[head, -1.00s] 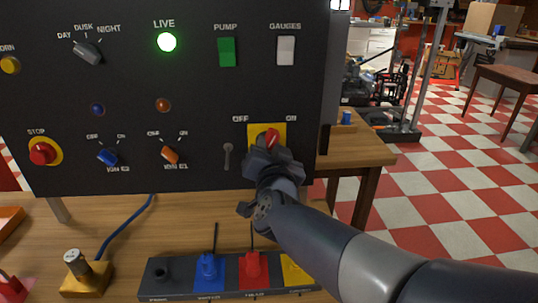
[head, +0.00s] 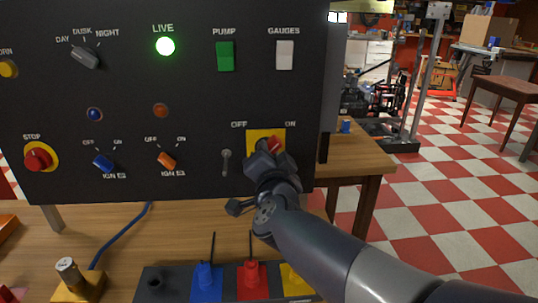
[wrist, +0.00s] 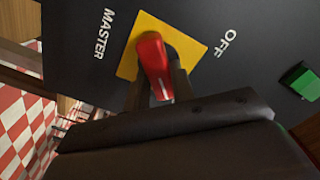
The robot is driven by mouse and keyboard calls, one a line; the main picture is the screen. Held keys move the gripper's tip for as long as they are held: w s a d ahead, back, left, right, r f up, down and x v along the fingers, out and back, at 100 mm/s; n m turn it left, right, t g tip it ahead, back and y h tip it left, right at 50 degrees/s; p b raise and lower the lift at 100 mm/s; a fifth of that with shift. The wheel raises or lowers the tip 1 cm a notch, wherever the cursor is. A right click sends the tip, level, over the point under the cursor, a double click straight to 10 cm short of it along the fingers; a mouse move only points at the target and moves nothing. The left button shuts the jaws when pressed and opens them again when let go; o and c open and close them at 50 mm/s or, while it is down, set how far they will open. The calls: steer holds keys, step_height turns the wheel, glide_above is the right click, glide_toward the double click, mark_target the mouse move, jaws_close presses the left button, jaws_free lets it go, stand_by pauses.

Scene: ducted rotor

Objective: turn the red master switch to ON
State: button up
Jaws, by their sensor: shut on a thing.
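The red master switch (head: 276,143) sits on a yellow plate (head: 252,136) at the lower right of the black panel, between the labels OFF and ON. Its red handle leans up and right, toward the ON label. My gripper (head: 266,156) is at the switch and shut on its handle, hiding its lower part. In the wrist view the red handle (wrist: 152,62) stands between the two dark fingers (wrist: 158,86), over the yellow plate. That view is turned, with MASTER and OFF readable and ON not visible.
A metal toggle (head: 227,162) is close left of the switch. The orange IGN knob (head: 166,160), green pump switch (head: 225,56) and lit green LIVE lamp (head: 165,46) are on the same panel. Coloured plugs (head: 252,280) stand on the bench below my arm.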

steer(key=o, duration=1)
steer(key=s+p, duration=0.3)
steer(key=s, duration=0.7)
steer(key=shift+s, duration=0.4)
steer(key=shift+w, duration=0.15)
steer(key=w+b, duration=0.2)
steer(key=w, duration=0.8)
steer(key=shift+w+b, duration=0.3)
steer(key=shift+b, duration=0.1)
